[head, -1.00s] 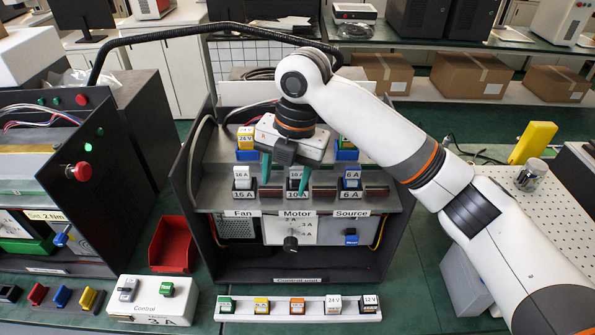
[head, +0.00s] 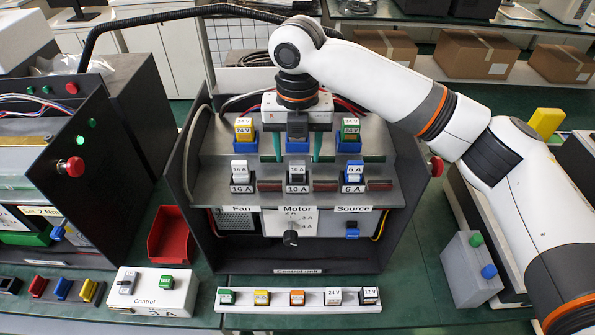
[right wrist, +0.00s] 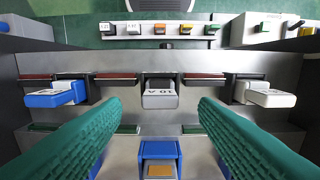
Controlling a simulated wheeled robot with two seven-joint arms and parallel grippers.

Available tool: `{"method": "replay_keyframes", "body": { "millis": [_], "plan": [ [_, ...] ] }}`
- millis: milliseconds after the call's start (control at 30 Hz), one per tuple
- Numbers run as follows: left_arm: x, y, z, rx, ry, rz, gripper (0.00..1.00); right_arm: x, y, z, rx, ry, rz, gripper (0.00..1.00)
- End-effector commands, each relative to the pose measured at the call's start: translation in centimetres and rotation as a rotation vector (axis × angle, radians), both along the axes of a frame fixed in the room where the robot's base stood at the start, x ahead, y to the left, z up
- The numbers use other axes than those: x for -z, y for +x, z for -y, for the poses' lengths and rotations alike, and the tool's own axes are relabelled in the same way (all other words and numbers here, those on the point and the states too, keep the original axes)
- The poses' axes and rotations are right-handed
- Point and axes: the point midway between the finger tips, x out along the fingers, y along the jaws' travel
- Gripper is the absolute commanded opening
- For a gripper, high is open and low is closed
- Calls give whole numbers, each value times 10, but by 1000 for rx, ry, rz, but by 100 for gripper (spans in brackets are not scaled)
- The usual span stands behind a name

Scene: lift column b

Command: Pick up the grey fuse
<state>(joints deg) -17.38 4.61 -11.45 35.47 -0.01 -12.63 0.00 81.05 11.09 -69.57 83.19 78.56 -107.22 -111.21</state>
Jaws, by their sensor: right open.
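The grey fuse (head: 297,170), marked 10 A, stands in the middle socket of the control unit's lower row, above the Motor label. In the right wrist view the grey fuse (right wrist: 159,96) shows centred, just beyond the gap between the fingertips. My right gripper (head: 297,158) is open and empty, its green fingers pointing down behind the fuse, one to each side, apart from it. The open fingers also show in the right wrist view (right wrist: 159,108). My left gripper is not in view.
A white fuse (head: 240,171) and a blue fuse (head: 354,171) flank the grey one. Upper-row fuses (head: 244,130) (head: 350,130) stand close to the gripper. A red bin (head: 171,238) and a white strip of coloured blocks (head: 297,308) lie around the unit.

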Motion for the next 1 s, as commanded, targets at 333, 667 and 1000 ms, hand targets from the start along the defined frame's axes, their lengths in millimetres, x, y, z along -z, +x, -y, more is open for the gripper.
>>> {"method": "replay_keyframes", "body": {
  "millis": [333, 667, 1000],
  "plan": [
    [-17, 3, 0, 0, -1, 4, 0, 42, -1, 1, -1, -1, -1, 55],
    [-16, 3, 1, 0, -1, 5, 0, 44, -1, 0, -1, 0, 0, 37],
    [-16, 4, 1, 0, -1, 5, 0, 43, -1, 0, -1, 0, 0, 6]
  ]
}}
